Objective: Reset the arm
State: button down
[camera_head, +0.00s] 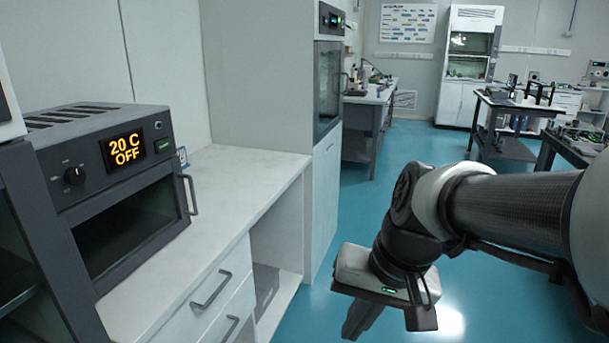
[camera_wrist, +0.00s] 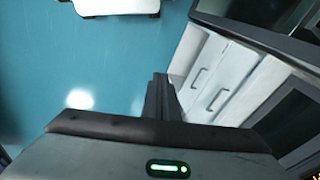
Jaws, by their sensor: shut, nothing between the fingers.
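My arm (camera_head: 510,212) reaches in from the right edge in the head view. My gripper (camera_head: 357,326) hangs at its end over the blue floor, to the right of the white counter and apart from it. In the wrist view my gripper (camera_wrist: 160,88) has its dark fingers close together, with nothing seen between them. The gripper's body fills the bottom of that view, with a green light on it.
A dark oven (camera_head: 125,210) reading "20 C OFF" stands on the white counter (camera_head: 235,180) at left. White drawers (camera_head: 212,290) with handles face the arm. A tall cabinet (camera_head: 326,130) stands behind. Tables (camera_head: 505,105) with equipment stand farther back. Blue floor (camera_head: 350,225) between is clear.

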jog(key=s+d+r+n+t+h, duration=0.2)
jog(key=s+d+r+t+h, duration=0.15)
jog(key=d+r, duration=0.2)
notch_tip(320, 180, up, 21)
jog(key=p, duration=2.2)
jog(key=shift+s+d+r+y, duration=0.15)
jog(key=shift+s+d+y, duration=0.2)
jog(key=shift+d+y, duration=0.1)
jog(key=shift+a, duration=0.1)
